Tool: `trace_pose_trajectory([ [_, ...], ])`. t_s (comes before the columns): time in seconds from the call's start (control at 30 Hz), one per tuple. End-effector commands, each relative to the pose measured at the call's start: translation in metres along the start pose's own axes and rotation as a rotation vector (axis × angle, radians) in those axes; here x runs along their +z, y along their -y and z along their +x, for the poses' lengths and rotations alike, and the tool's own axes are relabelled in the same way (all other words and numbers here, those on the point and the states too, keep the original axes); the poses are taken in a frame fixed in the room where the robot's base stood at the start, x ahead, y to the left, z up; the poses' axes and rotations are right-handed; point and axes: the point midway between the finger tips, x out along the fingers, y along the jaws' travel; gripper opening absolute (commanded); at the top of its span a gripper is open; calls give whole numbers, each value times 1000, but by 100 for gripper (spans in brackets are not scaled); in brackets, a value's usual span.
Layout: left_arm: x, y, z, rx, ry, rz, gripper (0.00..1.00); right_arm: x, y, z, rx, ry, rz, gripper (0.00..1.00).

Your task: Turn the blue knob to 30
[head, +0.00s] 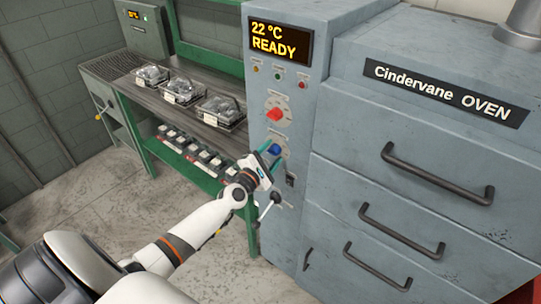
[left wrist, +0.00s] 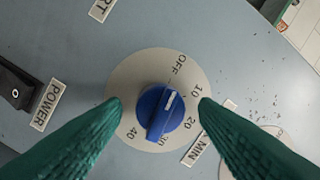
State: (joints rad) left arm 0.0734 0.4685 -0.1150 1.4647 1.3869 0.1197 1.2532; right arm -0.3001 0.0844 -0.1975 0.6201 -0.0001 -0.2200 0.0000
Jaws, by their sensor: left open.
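The blue knob (head: 275,149) is on the oven's grey control panel, below the red knob. In the left wrist view the blue knob (left wrist: 160,112) sits on a round dial plate (left wrist: 120,82) marked OFF, 10, 20, 30 and 40. Its white line points at OFF. My left gripper (head: 268,159) is at the panel, in front of the blue knob. In the left wrist view its two green fingers (left wrist: 160,108) are open, one on each side of the knob, with a gap to it on both sides. My right gripper is not in view.
The red knob (head: 274,114) is just above. A black power switch (left wrist: 17,85) is beside the dial. The display (head: 279,38) reads 22 °C READY. Oven drawers with handles (head: 436,175) are at right; a bench (head: 150,93) with trays is at left.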

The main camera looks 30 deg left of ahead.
Motion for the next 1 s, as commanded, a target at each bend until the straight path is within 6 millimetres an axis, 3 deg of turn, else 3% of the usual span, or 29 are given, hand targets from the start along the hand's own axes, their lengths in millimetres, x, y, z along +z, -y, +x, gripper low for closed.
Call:
trace_pose_trajectory([
  [0.17, 0, 0, 0, 0, 0, 0, 51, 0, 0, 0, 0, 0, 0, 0],
  [0.4, 0, 0, 0, 0, 0, 0, 12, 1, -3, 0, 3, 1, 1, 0],
  [0.43, 0, 0, 0, 0, 0, 0, 10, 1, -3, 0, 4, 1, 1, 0],
  [0.73, 1, -1, 0, -5, -2, 40, 10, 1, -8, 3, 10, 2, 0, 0],
  [1.0, 2, -3, 0, -22, -13, 207, 10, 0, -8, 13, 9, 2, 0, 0],
])
